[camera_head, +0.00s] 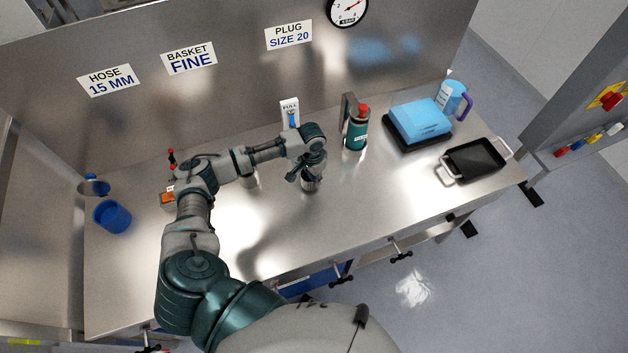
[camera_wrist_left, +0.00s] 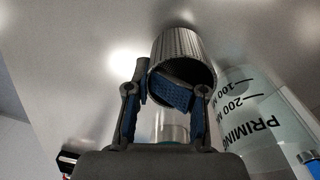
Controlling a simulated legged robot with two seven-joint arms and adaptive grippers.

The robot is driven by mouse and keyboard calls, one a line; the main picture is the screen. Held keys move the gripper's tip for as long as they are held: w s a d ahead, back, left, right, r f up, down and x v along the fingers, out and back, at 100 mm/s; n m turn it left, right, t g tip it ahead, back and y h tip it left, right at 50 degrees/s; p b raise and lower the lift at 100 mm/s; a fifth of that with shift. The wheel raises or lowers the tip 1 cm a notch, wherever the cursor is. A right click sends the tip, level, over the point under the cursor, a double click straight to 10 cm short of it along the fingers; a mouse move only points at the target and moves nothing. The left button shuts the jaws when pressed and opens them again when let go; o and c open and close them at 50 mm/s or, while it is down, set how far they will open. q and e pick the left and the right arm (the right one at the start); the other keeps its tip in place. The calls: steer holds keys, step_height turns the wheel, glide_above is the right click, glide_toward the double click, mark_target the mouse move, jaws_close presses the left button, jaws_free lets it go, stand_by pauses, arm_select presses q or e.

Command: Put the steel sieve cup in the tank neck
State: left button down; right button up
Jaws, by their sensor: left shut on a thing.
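The steel sieve cup (camera_wrist_left: 182,48) is a ridged metal cylinder in the left wrist view, its open rim facing the camera. My left gripper (camera_wrist_left: 163,100) is shut on it, with a blue pad at its rim. In the head view my left gripper (camera_head: 306,172) is above the middle of the bench, with a shiny steel piece (camera_head: 311,184) just below the fingers. I cannot tell whether this piece is the cup alone. I cannot make out the tank neck. My right gripper is not in view.
The steel bench (camera_head: 370,205) is clear at front right. A teal bottle (camera_head: 356,133), blue block (camera_head: 418,121), jug (camera_head: 452,98) and dark-bottomed tray (camera_head: 474,160) stand to the right. A blue cup (camera_head: 112,216) stands left. A marked clear container (camera_wrist_left: 262,110) is close in the wrist view.

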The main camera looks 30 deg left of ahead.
arm_select(q)
steer(key=shift+a+f, duration=0.1)
steer(key=shift+f, duration=0.85)
steer(key=c, duration=0.8)
jaws_free()
